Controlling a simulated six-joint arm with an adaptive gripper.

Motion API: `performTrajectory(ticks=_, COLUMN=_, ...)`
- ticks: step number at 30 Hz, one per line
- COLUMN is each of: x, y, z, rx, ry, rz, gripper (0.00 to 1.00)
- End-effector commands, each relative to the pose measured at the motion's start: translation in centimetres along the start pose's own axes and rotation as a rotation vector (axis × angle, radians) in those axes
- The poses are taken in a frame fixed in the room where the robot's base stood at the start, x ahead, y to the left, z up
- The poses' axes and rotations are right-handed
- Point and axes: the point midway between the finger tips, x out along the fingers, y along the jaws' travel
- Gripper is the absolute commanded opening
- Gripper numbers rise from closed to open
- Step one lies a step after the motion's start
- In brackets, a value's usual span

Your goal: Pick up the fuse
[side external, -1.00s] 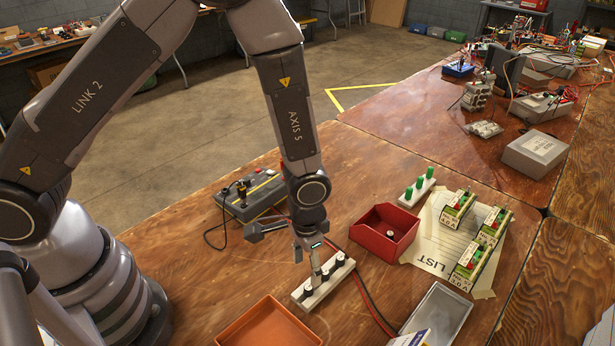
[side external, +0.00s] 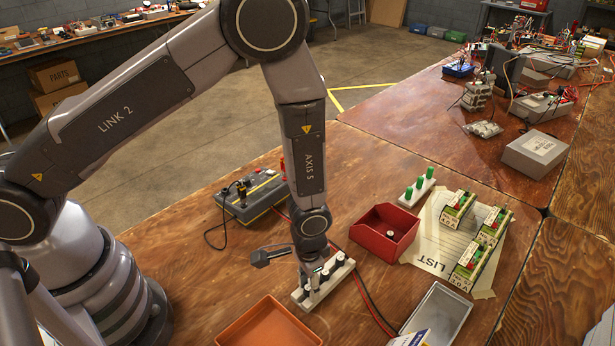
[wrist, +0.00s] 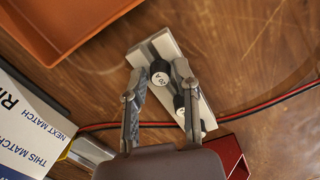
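A pale fuse block (side external: 341,274) holds several black fuses in a row. It also shows in the wrist view (wrist: 195,100). One black fuse with a white "20 A" label (wrist: 160,74) stands between the fingertips of my gripper (wrist: 162,66). The fingers look open, one on each side of it; whether either touches it is unclear. In the side view my gripper (side external: 315,282) is low over the front part of the block and hides part of it. Another dark fuse (wrist: 179,104) is partly behind the right finger.
An orange tray (side external: 266,328) is in front, and a red bin (side external: 384,233) with a small item stands to the right. A grey tray (side external: 439,312) is at front right. A tester box (side external: 252,198) is behind. Red and black cables (side external: 372,307) run beside the block.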

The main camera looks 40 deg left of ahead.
Motion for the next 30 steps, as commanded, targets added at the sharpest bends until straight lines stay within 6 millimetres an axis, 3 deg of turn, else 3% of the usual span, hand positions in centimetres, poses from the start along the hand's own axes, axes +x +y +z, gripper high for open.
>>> performTrajectory(ticks=4, x=0.0, y=0.0, z=0.0, rx=0.0, ry=0.0, rz=0.0, gripper=0.07)
performTrajectory(ticks=16, x=-0.7, y=0.0, z=-0.1, rx=0.0, ry=0.001, rz=0.001, gripper=0.07)
performTrajectory(ticks=30, x=-8.7, y=0.0, z=-0.1, rx=0.0, ry=0.005, rz=0.0, gripper=0.07)
